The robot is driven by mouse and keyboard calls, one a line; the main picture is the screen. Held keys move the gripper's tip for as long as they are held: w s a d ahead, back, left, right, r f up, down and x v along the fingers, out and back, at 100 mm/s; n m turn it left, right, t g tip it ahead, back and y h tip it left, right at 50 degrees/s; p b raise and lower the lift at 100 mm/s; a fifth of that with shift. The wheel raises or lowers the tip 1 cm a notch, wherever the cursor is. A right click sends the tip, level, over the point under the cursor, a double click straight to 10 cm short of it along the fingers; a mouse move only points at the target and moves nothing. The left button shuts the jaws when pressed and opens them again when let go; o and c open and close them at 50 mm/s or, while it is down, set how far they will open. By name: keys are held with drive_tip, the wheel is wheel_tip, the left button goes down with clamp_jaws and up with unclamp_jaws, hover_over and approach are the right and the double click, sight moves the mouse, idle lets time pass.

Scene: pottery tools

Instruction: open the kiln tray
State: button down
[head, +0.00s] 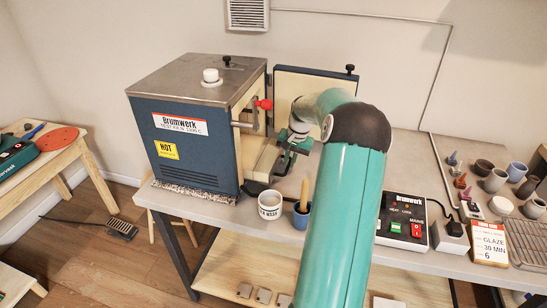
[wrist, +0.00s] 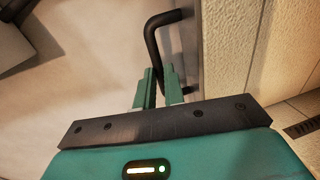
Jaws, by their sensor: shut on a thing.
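The kiln (head: 185,140) is a dark blue box with a metal top at the back left of the workbench. Its door (head: 312,85) stands swung open to the right. My gripper (head: 285,149) is at the tray's outer end. In the wrist view, my gripper (wrist: 158,92) is shut on a dark bent bar handle (wrist: 152,42). The handle joins a grey upright face (wrist: 190,40) on the right.
A white cup (head: 270,205) and a blue pot (head: 301,214) holding a wooden tool stand close in front of the tray. A control box (head: 405,222), a glaze sign (head: 489,243) and several small pots are to the right.

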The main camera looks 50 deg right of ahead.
drive_tip(key=s+d, duration=0.1)
drive_tip(key=s, duration=0.2)
drive_tip(key=s+d, duration=0.2)
drive_tip(key=s, duration=0.1)
drive_tip(key=s+d, duration=0.1)
drive_tip(key=s, duration=0.2)
drive_tip(key=shift+d, duration=0.4)
drive_tip(key=shift+r, duration=0.1)
drive_tip(key=c, duration=1.5)
unclamp_jaws()
drive_tip(key=r, duration=0.4)
drive_tip(key=s+r, duration=0.1)
drive_tip(key=r, duration=0.4)
drive_tip(key=s+d+r, duration=0.1)
drive_tip(key=r, duration=0.3)
drive_tip(key=shift+s+r, duration=0.1)
drive_tip(key=shift+r, duration=0.15)
